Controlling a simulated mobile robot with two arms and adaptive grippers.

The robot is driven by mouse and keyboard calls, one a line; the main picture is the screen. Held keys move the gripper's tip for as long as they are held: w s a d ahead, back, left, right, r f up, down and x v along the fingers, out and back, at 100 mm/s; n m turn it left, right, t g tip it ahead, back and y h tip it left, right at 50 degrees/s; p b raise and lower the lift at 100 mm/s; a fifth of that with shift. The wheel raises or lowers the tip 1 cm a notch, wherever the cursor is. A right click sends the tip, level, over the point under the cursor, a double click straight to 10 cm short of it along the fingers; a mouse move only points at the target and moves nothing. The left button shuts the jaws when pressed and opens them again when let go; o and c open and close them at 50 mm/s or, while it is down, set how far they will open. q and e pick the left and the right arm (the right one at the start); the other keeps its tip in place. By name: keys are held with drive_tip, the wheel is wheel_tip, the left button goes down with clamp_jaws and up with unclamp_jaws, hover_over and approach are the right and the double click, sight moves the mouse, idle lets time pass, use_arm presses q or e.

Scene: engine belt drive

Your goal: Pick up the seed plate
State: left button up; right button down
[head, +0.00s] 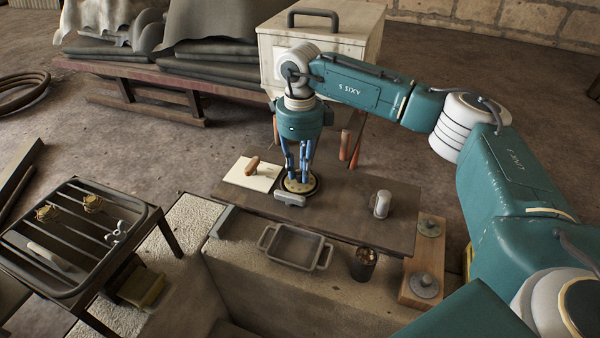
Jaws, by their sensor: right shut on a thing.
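The seed plate appears to be the round, brass-coloured disc (299,186) with a dark rim, on the dark bench top (345,195). My right gripper (299,176) points straight down over it, its blue fingers shut on it. The fingertips hide part of the disc, and I cannot tell whether it is clear of the bench. My left gripper is not in view.
A grey block (290,201) lies close in front of the disc. A pale board (240,178) with a wooden-handled tool is left; a grey cylinder (381,204) is right. Nearer are a tray (266,240), a dark cup (364,266) and a wooden board (437,252).

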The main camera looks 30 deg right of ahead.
wheel_tip(320, 180, up, 13)
drive_tip(key=b, duration=0.3)
wheel_tip(320, 180, up, 7)
hover_over(299, 171)
drive_tip(key=shift+s+f, duration=0.15)
